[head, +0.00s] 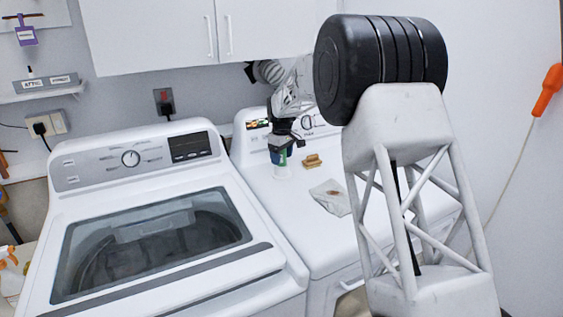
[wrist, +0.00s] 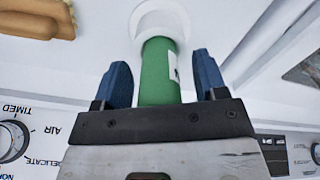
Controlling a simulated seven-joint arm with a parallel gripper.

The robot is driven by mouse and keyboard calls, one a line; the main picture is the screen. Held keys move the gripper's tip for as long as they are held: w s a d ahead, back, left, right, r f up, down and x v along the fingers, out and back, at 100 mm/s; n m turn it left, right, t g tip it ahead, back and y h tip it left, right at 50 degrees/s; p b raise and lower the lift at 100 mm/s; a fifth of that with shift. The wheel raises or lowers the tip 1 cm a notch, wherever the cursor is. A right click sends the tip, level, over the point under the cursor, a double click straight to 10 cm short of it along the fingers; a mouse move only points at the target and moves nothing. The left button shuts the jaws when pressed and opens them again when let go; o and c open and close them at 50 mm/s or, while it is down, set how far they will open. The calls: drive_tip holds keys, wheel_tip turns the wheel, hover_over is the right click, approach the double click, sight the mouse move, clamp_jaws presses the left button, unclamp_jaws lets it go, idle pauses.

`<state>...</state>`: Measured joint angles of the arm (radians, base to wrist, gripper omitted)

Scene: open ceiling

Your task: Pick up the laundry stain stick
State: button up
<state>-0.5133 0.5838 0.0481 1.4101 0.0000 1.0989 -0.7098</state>
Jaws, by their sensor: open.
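The laundry stain stick is a green cylinder with a white flared end; it shows in the wrist view (wrist: 158,60) and, small, in the head view (head: 282,158). It stands on the white top of the right-hand machine, near its left edge. My gripper (wrist: 161,76) is open, with one blue finger on each side of the green body and a visible gap on both sides. In the head view my gripper (head: 281,146) is down at the stick and hides its upper part.
A brown wooden brush (head: 312,160) lies just right of the stick; it also shows in the wrist view (wrist: 38,20). A stained white cloth (head: 331,198) lies nearer the front. The control panel (head: 309,122) rises behind. A washer (head: 150,240) stands at left.

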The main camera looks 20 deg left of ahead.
idle(0.3)
drive_tip(key=c, duration=1)
drive_tip(key=shift+r, duration=5)
